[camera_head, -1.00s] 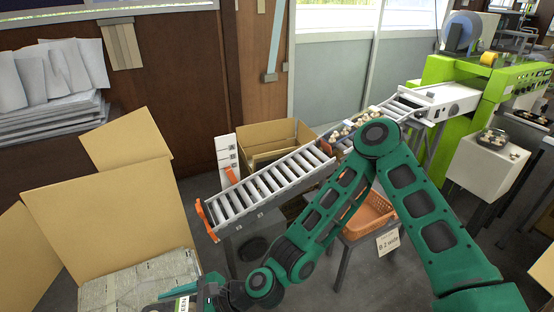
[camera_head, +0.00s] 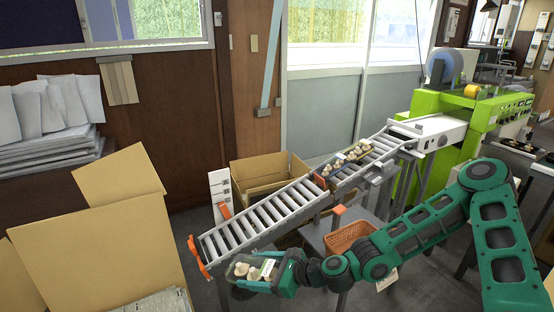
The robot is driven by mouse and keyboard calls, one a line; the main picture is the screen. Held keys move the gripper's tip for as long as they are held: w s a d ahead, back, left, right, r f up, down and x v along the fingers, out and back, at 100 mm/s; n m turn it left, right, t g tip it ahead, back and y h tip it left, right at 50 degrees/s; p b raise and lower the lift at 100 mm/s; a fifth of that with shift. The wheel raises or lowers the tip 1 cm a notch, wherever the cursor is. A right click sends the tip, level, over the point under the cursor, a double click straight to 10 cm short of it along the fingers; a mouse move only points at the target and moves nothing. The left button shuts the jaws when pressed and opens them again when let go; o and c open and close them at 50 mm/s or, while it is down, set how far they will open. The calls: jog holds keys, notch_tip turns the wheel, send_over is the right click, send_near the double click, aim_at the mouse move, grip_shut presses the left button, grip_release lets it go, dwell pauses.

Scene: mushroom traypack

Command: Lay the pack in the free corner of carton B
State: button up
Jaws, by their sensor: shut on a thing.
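My gripper (camera_head: 276,275) is shut on a clear pack of pale mushrooms (camera_head: 243,270) with a white and green label. It holds the pack in front of the low end of the roller conveyor, apart from any carton. A large open cardboard carton (camera_head: 110,245) stands at the lower left with its flaps up. A grey-white layer (camera_head: 160,302) shows inside it at the bottom edge of the picture. Most of its inside is hidden or out of view, so I cannot see a free corner. No letter shows on it.
The roller conveyor (camera_head: 262,216) slopes up to the right, with several mushroom packs (camera_head: 346,157) on its upper part. Another open carton (camera_head: 262,172) stands behind it. An orange basket (camera_head: 348,236) sits near my arm. A green machine (camera_head: 455,120) stands at the right.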

jog(key=w+d+m+t+h, duration=0.2)
jog(key=w+d, duration=0.1)
jog(key=d, duration=0.9)
jog(key=w+d+r+m+t+h, duration=0.1)
jog(key=w+d+m+t+h, duration=0.1)
jog(key=d, duration=1)
jog(key=w+d+m+t+h, duration=0.2)
jog(key=w+d, duration=0.3)
jog(key=d, duration=0.7)
jog(key=shift+w+d+r+m+t, duration=0.15)
jog(key=shift+w+r+m+t, duration=0.15)
jog(key=shift+m, duration=0.4)
